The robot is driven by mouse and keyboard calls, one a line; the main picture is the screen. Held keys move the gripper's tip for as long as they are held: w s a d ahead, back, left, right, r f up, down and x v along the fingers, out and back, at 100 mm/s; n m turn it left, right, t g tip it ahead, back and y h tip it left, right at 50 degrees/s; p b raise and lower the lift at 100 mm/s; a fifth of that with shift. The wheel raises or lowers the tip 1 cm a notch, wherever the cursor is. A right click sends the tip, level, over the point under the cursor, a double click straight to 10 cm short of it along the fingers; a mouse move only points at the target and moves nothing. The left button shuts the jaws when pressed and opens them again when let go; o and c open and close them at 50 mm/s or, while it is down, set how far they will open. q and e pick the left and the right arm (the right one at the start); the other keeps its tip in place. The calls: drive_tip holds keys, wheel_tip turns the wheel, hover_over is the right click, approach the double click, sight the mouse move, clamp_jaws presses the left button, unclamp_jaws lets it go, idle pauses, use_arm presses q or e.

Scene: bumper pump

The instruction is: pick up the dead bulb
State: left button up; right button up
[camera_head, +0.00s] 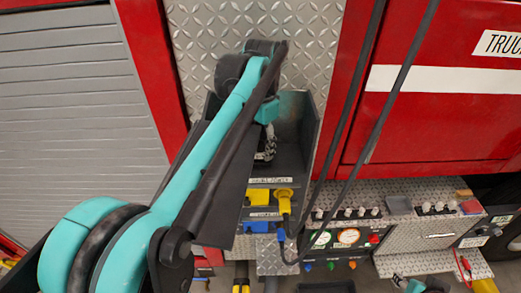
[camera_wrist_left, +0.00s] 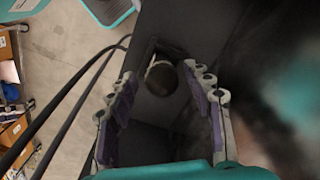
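A round dark-brown object with a pale rim (camera_wrist_left: 161,78), which looks like the dead bulb, sits in a dark recess in the left wrist view. My left gripper (camera_wrist_left: 158,88) is open around the line to it, one finger on each side. I cannot tell whether the fingers touch it. In the head view my left gripper (camera_head: 266,148) reaches into the dark open box on the truck, mostly hidden by my arm, and the bulb is hidden there. Part of my right gripper (camera_head: 412,285) shows at the bottom edge; its fingers are unclear.
The dark box's side wall (camera_head: 309,140) stands close to my left gripper. Black cables (camera_head: 385,105) hang to its right. A yellow plug (camera_head: 284,195) sits below the box. A panel with gauges (camera_head: 348,237) and a row of small bulbs (camera_head: 437,207) lie to the right.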

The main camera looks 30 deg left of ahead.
use_arm(q)
drive_tip(key=shift+w+a, duration=0.1)
drive_tip(key=c, duration=0.8)
